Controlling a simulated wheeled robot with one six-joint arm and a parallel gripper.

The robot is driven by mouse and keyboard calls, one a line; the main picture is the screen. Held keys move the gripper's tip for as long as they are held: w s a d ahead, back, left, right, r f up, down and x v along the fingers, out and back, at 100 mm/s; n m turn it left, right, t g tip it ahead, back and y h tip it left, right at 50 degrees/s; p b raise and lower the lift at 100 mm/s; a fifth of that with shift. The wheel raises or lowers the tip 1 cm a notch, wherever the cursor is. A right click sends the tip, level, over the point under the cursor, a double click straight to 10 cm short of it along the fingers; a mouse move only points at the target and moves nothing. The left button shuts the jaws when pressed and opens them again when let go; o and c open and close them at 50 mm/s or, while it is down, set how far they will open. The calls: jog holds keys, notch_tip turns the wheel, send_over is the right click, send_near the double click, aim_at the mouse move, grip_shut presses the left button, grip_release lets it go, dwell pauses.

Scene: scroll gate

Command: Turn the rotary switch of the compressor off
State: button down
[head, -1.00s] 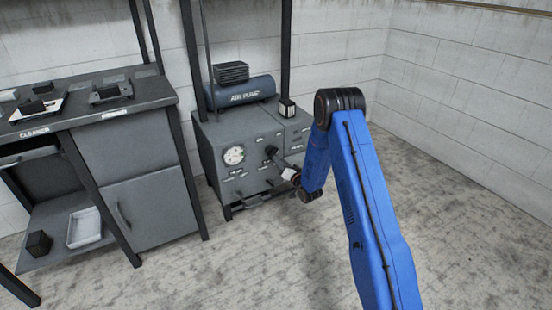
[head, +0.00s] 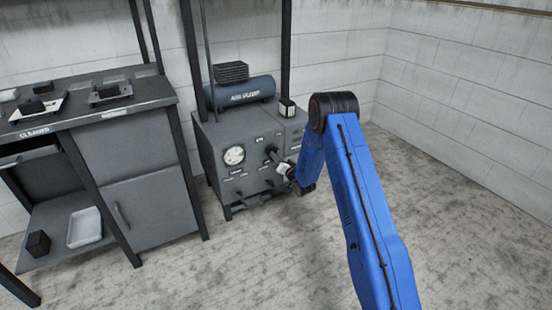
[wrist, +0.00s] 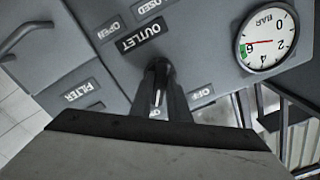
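The compressor (head: 208,142) is a grey cabinet with a labelled front panel, a blue tank (head: 240,92) on top and a round gauge (head: 234,155). My gripper (head: 271,152) is at the right part of this panel. In the wrist view, the dark fingers of my gripper (wrist: 158,72) reach to the panel below the OUTLET label (wrist: 140,35), with only a narrow bright gap between them. An OFF label (wrist: 201,93) is just right of the fingers. The rotary switch is not clearly distinguishable; the fingers and gripper body hide part of the panel. Contact cannot be told.
In the wrist view the gauge (wrist: 266,38) is at upper right and a FILTER label (wrist: 82,92) at left; lettering appears inverted. A grey workbench (head: 140,92) with trays stands left of the compressor. The floor to the right is clear.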

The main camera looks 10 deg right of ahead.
jog(key=shift+n, duration=0.4)
jog(key=n, duration=1.3)
jog(key=shift+d, duration=0.2)
dwell(0.5)
jog(key=c, duration=1.7)
grip_release()
jog(key=v, duration=1.7)
jog(key=shift+s, duration=0.2)
